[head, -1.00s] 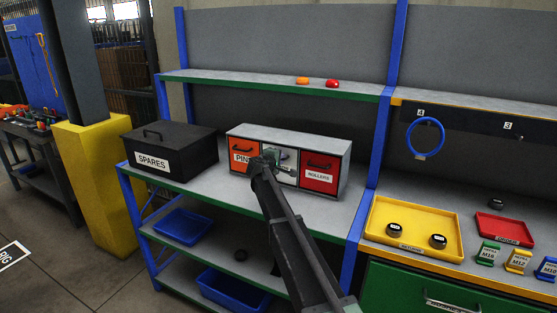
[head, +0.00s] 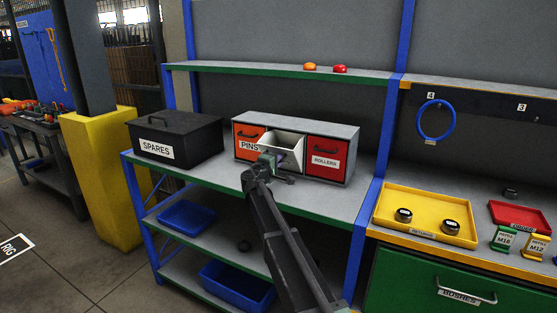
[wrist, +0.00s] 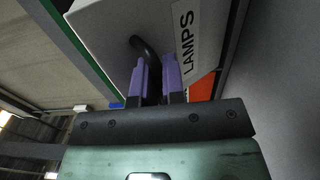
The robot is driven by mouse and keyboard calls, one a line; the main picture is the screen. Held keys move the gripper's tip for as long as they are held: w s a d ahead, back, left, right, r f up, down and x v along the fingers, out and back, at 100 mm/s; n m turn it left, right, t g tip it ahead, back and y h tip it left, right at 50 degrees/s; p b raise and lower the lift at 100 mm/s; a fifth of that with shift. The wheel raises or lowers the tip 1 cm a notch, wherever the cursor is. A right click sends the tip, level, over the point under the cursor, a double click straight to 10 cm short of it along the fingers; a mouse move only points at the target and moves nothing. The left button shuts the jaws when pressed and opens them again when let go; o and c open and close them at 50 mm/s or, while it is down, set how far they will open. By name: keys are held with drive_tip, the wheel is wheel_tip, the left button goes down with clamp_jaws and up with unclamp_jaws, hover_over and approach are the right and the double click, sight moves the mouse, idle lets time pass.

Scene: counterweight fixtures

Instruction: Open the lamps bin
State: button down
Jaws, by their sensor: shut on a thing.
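The lamps bin (head: 278,146) is the white middle drawer of a grey three-bin cabinet (head: 290,126). It is tilted out from the cabinet, and its inside shows from above. In the wrist view its white front (wrist: 112,30) carries the LAMPS label (wrist: 187,45) and a dark curved handle (wrist: 146,50). My gripper (head: 272,162) is in front of the bin. In the wrist view its purple fingers (wrist: 157,80) are shut on the handle. The bin's lower front is partly hidden by my gripper in the head view.
The orange PINS bin (head: 246,134) and red ROLLERS bin (head: 328,154) flank it, both shut. A black SPARES box (head: 178,138) stands to the left on the same shelf. A blue upright (head: 385,150) stands to the right. The space in front of the cabinet is free.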

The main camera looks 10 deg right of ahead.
drive_tip(key=shift+s+a+f+b, duration=0.35)
drive_tip(key=shift+s+f+b, duration=0.15)
drive_tip(key=shift+f, duration=0.25)
drive_tip(key=c, duration=1.2)
unclamp_jaws()
drive_tip(key=v, duration=1)
drive_tip(key=shift+s+a, duration=0.3)
